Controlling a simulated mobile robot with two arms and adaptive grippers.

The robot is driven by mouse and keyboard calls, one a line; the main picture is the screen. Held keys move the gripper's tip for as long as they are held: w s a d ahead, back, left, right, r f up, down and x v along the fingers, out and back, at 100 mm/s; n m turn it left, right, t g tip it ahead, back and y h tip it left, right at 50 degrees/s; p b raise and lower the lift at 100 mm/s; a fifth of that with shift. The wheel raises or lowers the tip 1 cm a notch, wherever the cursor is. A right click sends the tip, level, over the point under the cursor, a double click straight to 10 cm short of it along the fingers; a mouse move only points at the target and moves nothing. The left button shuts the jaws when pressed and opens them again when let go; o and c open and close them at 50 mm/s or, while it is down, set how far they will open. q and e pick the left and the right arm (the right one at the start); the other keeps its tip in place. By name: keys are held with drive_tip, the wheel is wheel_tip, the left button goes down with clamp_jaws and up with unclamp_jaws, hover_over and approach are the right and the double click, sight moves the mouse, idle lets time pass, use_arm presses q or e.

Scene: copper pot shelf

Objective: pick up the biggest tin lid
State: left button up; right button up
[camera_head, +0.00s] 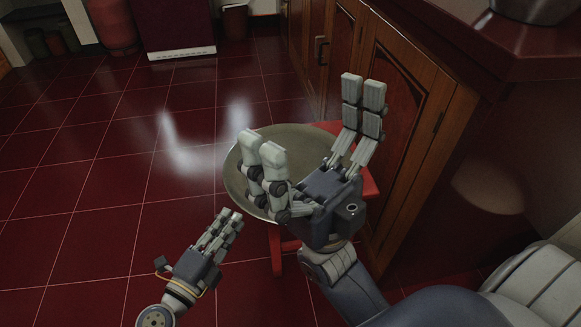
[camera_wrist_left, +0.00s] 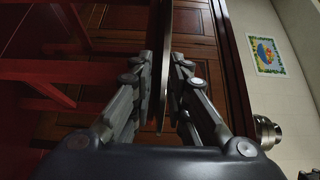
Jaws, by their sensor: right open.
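The biggest tin lid (camera_head: 310,143) is a wide, grey, round disc over a red stool in the head view. It looks about level, with its middle hidden by my right gripper. My left gripper (camera_head: 236,218) is at the lid's near left rim. In the left wrist view the lid (camera_wrist_left: 166,75) shows edge-on as a thin strip between the closely drawn fingers of my left gripper (camera_wrist_left: 162,75), which appear shut on it. My right gripper (camera_head: 315,125) is open and empty, with its fingers spread in front of the lid.
The red stool (camera_head: 369,180) stands close to the wooden cabinet (camera_head: 400,95) on the right. A dark red countertop (camera_head: 450,35) with a metal vessel (camera_head: 535,8) is above. The tiled floor (camera_head: 90,200) to the left is open.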

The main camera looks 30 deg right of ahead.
sight(240, 203)
use_arm(q)
drive_tip(key=x, duration=0.6)
drive_tip(key=shift+a+r, duration=0.1)
drive_tip(key=shift+r, duration=0.05)
clamp_jaws()
drive_tip(key=shift+r, duration=0.1)
